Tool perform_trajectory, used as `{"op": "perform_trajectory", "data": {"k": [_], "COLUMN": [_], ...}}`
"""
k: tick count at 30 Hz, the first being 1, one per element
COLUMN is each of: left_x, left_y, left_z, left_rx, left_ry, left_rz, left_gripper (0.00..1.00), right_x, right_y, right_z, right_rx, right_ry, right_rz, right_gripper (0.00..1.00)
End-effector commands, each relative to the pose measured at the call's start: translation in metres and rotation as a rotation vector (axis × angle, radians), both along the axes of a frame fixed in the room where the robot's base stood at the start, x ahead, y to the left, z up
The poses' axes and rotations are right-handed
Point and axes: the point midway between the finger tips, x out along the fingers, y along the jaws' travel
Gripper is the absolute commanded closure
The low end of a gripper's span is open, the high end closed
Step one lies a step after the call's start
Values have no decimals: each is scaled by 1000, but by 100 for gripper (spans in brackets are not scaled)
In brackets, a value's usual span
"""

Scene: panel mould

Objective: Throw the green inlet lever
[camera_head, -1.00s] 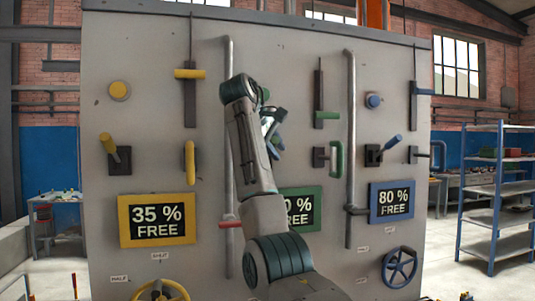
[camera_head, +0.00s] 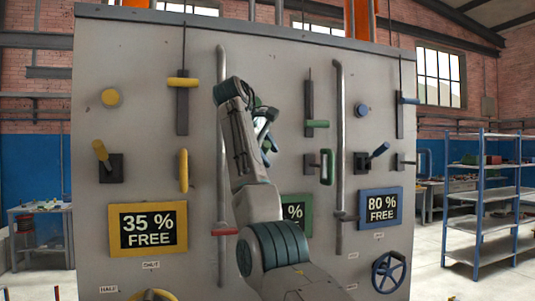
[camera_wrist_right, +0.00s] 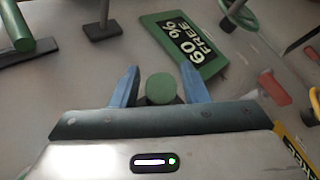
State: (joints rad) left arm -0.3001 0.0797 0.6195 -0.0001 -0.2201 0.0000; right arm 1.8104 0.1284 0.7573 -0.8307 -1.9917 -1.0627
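The green inlet lever appears in the right wrist view as a round green grip end (camera_wrist_right: 160,88) seen nearly end-on, with a bit of dark mount behind it. My right gripper (camera_wrist_right: 158,92) has its two blue fingers apart, one on each side of the grip end, with a gap on both sides. In the head view the right gripper (camera_head: 267,132) is at the middle of the panel, and my right arm hides the lever there. My left gripper is in neither view.
The grey panel (camera_head: 270,65) also carries a green slider handle (camera_head: 317,124), a green pull handle (camera_head: 327,166), a green-framed sign (camera_wrist_right: 208,65), a yellow lever (camera_head: 101,152) and a blue lever (camera_head: 379,151). Vertical pipes (camera_head: 339,100) run down it. Shelving (camera_head: 482,190) stands at right.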

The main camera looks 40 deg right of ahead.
Motion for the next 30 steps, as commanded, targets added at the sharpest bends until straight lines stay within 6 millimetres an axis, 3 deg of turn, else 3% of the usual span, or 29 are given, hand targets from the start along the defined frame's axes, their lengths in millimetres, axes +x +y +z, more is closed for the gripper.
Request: {"op": "perform_trajectory", "data": {"k": [11,21,30], "left_x": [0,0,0], "left_y": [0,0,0], "left_z": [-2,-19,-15], "left_rx": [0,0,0], "left_ry": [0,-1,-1], "left_rz": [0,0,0], "left_gripper": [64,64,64], "right_x": [-1,-12,-20], "right_y": [3,39,69], "right_z": [2,36,70], "right_rx": [1,0,0], "right_ry": [0,1,2], "right_rz": [0,2,1], "right_gripper": [57,57,57]}}
